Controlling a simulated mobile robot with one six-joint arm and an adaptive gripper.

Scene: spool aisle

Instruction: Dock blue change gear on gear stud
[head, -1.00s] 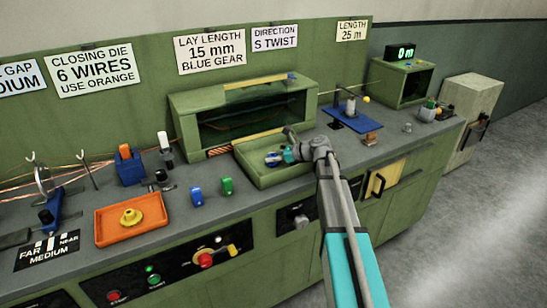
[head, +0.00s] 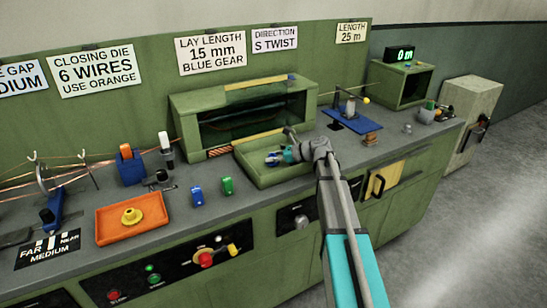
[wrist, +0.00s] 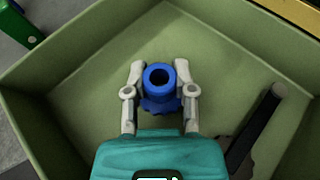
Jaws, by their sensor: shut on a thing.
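The blue change gear (wrist: 158,88) is between the two fingers of my gripper (wrist: 160,92) in the wrist view, with its round bore facing the camera. My gripper is shut on it, low inside the green tray (wrist: 75,75). In the head view my gripper (head: 281,155) and the gear (head: 271,158) show small over the tray (head: 262,180); the fingers partly hide the gear. A dark rod (wrist: 255,135) with a paler end lies or stands to the right of the gear in the wrist view; I cannot tell whether it is the gear stud.
The green cabinet opening (head: 245,115) is behind the tray. A blue block (head: 197,196) and a green block (head: 228,185) stand left of the tray. An orange tray (head: 132,235) holds a yellow piece. A blue fixture (head: 352,122) stands to the right. The tray walls surround my gripper.

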